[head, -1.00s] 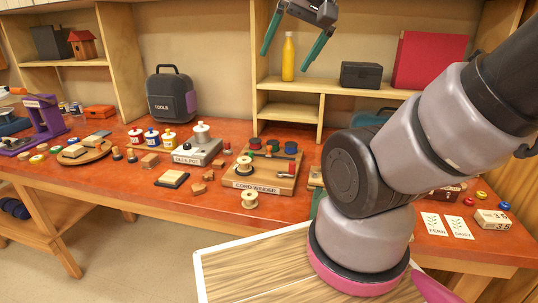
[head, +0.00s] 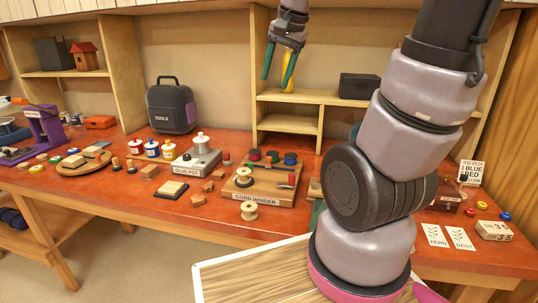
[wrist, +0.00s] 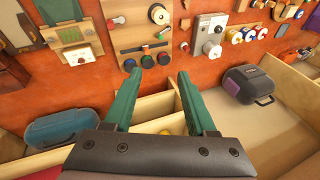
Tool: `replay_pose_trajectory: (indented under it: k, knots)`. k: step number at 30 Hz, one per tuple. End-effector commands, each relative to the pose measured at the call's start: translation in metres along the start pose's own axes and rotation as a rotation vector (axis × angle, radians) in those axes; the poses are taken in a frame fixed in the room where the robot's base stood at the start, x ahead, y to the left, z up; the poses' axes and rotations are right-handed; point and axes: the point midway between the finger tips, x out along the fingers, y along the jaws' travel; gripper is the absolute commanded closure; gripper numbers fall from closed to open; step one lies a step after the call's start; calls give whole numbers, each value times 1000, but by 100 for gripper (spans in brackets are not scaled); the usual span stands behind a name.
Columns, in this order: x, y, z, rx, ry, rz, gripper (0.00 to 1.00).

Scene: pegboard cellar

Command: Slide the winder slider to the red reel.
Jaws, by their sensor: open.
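The cord winder (head: 225,190) is a wooden board on the orange bench. Along its back stand a red reel (head: 255,155), a dark green reel (head: 272,156) and a blue reel (head: 290,158). In the wrist view the order flips, with the red reel (wrist: 163,58) at the right. A slot with a metal strip (wrist: 146,47) runs beside the reels. A red-handled piece (head: 291,180) sits at the board's right. My gripper (head: 276,82) is open and empty, above and behind the board, touching nothing.
The glue pot (head: 195,165) stands left of the winder. The shelf (head: 320,97) with a yellow bottle (head: 288,72) and dark box (head: 359,86) is behind. The toolbox (head: 171,108) stands at the back left.

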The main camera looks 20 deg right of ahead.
Motion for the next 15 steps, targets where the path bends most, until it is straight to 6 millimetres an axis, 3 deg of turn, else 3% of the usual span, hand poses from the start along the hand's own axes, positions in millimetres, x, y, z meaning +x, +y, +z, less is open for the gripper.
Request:
replay_pose_trajectory:
  k: [6, 15]
  knots:
    - [65, -13, -40, 210, -60, 127, 43]
    - [166, -13, -79, 477, -89, 306, 43]
